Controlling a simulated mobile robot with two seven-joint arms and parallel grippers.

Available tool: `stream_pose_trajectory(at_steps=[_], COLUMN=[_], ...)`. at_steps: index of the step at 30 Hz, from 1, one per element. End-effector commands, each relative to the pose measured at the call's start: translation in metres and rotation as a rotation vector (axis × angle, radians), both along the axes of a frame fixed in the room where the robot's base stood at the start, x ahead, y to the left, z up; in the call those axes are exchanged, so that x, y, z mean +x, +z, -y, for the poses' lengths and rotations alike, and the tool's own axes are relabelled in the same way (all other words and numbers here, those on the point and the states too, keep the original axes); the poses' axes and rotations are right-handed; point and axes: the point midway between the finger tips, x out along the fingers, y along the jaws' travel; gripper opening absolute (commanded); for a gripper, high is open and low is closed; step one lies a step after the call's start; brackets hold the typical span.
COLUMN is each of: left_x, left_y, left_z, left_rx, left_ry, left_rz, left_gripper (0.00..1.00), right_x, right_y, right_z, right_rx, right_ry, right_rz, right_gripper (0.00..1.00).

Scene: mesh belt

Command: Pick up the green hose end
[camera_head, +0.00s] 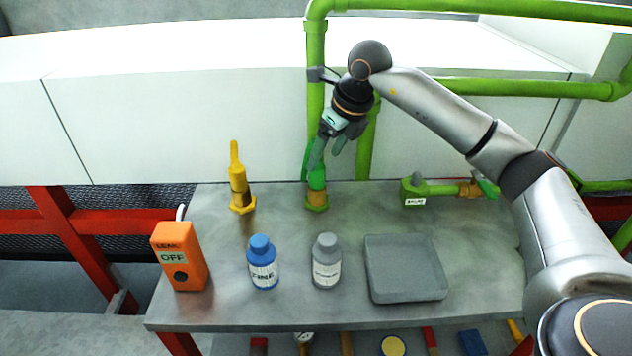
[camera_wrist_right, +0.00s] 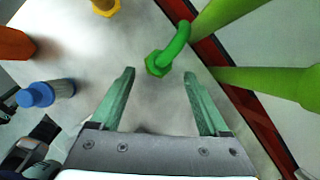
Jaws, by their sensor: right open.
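A yellow hose end (camera_head: 238,180) stands to the left. An orange box marked OFF (camera_head: 179,257), a blue bottle (camera_head: 262,265), a grey bottle (camera_head: 326,262) and an empty grey tray (camera_head: 405,268) are in front. Green pipes (camera_head: 316,60) run behind. A green valve (camera_head: 435,190) lies right.

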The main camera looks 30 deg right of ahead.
Motion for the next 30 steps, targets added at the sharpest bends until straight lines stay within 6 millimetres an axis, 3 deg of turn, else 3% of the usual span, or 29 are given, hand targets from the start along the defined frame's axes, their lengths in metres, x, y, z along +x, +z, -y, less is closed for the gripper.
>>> stream_pose_trajectory(at_steps=[3,11,19,29,30], left_x=[-0.001,-0.002,-0.003,-0.004,-0.004], left_y=[-0.001,-0.001,-0.002,-0.004,-0.004], left_z=[0.001,0.001,0.000,-0.001,-0.001], left_rx=[-0.001,0.000,0.001,0.003,0.003], left_ry=[-0.002,-0.002,-0.001,0.001,0.001], left_rz=[-0.003,-0.004,-0.006,-0.008,-0.008], left_gripper=[0.50,0.50,0.50,0.50,0.50], right_x=[0.008,0.017,0.033,0.036,0.036], right_y=[-0.020,-0.040,-0.075,-0.082,-0.082], right_z=[-0.003,-0.005,-0.008,-0.009,-0.009], right_rx=[0.002,0.003,0.004,0.003,0.003], right_ry=[0.001,0.003,0.003,0.004,0.004], right_rz=[-0.002,0.000,-0.001,0.002,0.002], right_gripper=[0.79,0.79,0.79,0.79,0.74])
